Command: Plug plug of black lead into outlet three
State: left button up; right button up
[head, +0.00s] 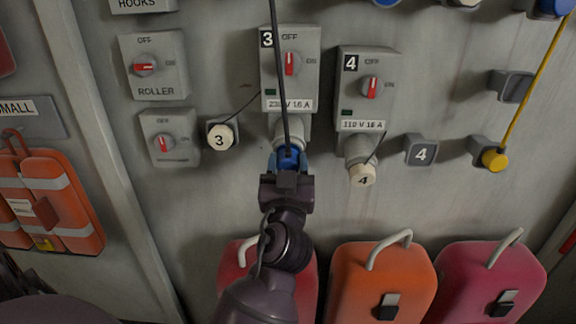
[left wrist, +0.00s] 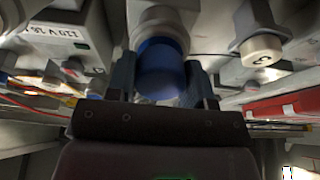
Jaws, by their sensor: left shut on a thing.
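Outlet three (head: 290,75) is a grey wall box marked "3", with a red switch and a "230 V 16 A" label. Its pale socket (head: 289,131) points downward and also shows in the left wrist view (left wrist: 160,18). My left gripper (head: 287,165) is shut on the blue plug (head: 288,155) of the black lead (head: 278,60), right below the socket. In the left wrist view the blue plug (left wrist: 160,70) sits between the fingers, in line with the socket and against its collar. How deep it sits is hidden. The lead runs up across the box. My right gripper is out of view.
The outlet three cap (head: 220,137) sits to the left on a holder. Outlet four (head: 367,85) is to the right, its socket capped (head: 362,175). A yellow plug (head: 494,160) is farther right. Red, orange (head: 385,275) and pink cases stand below.

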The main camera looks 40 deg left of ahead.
pick_arm(q)
jog(key=shift+w, duration=0.1)
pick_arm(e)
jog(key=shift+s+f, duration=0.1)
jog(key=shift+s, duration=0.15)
pick_arm(q)
jog(key=shift+w+a+r, duration=0.1)
jog(key=shift+a+r, duration=0.05)
jog(key=o, duration=1.3)
jog(key=shift+c, duration=0.2)
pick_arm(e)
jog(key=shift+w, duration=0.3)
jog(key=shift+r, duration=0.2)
pick_arm(q)
notch_tip(320, 180, up, 2)
jog(key=shift+r+p, duration=0.25)
jog(key=shift+p, duration=0.35)
notch_tip(320, 180, up, 17)
jog(key=p, duration=0.4)
jog(key=shift+r+p, duration=0.2)
jog(key=shift+p, duration=0.1)
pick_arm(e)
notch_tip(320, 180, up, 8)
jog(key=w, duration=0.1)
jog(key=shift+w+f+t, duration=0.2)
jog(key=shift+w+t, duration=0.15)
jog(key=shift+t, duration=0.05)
